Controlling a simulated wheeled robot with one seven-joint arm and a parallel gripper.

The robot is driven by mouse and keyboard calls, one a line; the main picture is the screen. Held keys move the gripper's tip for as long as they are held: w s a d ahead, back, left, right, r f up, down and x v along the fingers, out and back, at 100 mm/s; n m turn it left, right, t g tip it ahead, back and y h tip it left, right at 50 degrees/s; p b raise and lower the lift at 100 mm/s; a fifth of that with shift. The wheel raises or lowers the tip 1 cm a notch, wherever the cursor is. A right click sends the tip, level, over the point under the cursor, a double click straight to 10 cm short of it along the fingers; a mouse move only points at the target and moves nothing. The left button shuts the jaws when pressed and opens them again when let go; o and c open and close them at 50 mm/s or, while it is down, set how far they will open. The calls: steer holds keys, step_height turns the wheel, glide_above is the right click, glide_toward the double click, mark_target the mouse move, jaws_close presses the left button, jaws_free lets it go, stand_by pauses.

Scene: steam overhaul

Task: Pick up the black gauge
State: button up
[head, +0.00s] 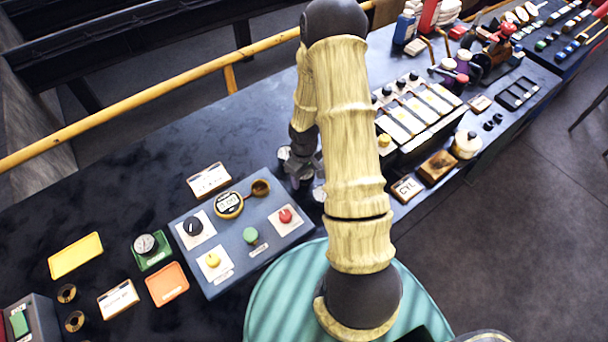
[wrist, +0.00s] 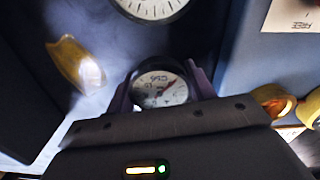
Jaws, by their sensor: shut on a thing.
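A round gauge with a dark rim, white dial and red needle (wrist: 162,88) sits between the two fingers of my gripper (wrist: 160,80) in the wrist view. The gripper is shut on it. In the head view my gripper (head: 303,172) is low over the dark bench, behind my arm and right of the grey control panel. The held gauge cannot be made out clearly there. I cannot tell whether it touches the bench. A second, larger-looking white dial (wrist: 150,6) is cut off at the top of the wrist view.
The grey panel (head: 240,278) with knobs and a digital meter stands left of the gripper. Another gauge (head: 146,244) sits on a green pad (head: 158,258) further left. A block with pale keys (head: 418,113) stands to the right. A yellow rail (head: 150,94) runs behind the bench.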

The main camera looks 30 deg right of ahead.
step_height(320, 180, up, 10)
stand_by(0.6)
stand_by(0.4)
steer(key=shift+w+a, duration=0.15)
steer(key=shift+w, duration=0.2)
steer(key=w+a+r+m, duration=0.1)
steer(key=w+a+m, duration=0.6)
steer(key=w, duration=0.3)
steer(key=shift+a+r+m, duration=0.2)
steer(key=shift+a+m, duration=0.1)
steer(key=shift+a, duration=0.6)
